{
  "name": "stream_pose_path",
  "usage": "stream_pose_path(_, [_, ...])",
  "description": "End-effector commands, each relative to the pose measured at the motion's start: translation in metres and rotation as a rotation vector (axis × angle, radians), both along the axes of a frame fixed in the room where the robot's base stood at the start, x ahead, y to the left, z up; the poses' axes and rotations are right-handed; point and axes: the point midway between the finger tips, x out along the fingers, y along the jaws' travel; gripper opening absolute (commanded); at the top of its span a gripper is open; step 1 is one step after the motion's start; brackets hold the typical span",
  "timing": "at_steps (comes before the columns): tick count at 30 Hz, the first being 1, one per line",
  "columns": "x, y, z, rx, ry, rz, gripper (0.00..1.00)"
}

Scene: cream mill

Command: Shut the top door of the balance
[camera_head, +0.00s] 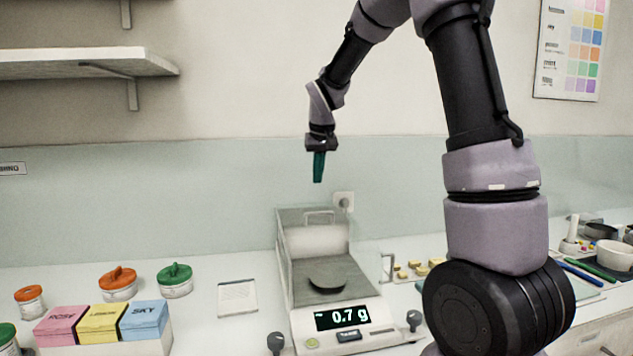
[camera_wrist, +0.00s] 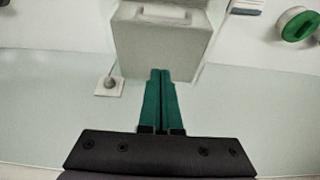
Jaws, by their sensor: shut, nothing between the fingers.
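The balance (camera_head: 350,334) stands on the counter in the head view, with a clear glass chamber, a dark round pan (camera_head: 327,284) and a display reading about 0.7 g. A pale loop handle (camera_head: 319,213) shows at the top rear of the chamber, seemingly on the top door; how far the door is open is hard to tell. The handle also shows in the wrist view (camera_wrist: 165,14), upper middle. My gripper (camera_head: 318,180) is shut and empty, pointing down above and behind the balance. In the wrist view its green fingers (camera_wrist: 160,73) overlap the balance's rear edge.
A wall socket (camera_head: 343,199) is behind the balance. A side handle (camera_head: 388,268) sticks out at its right. Lidded jars (camera_head: 175,280), a pale flat tile (camera_head: 237,297) and coloured boxes (camera_head: 101,322) stand to the left. Small yellowish pieces (camera_head: 418,268) lie to the right.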

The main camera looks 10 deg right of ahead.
Motion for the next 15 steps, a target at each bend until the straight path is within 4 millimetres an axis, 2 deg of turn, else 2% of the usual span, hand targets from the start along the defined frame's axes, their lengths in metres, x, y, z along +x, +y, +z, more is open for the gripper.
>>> stream_pose_path(3, [0.008, -0.001, -0.026, -0.002, 0.007, 0.000, 0.00])
stream_pose_path(11, [0.026, -0.001, -0.077, -0.001, 0.006, 0.001, 0.00])
stream_pose_path(15, [0.004, 0.000, -0.078, -0.001, 0.001, 0.001, 0.00])
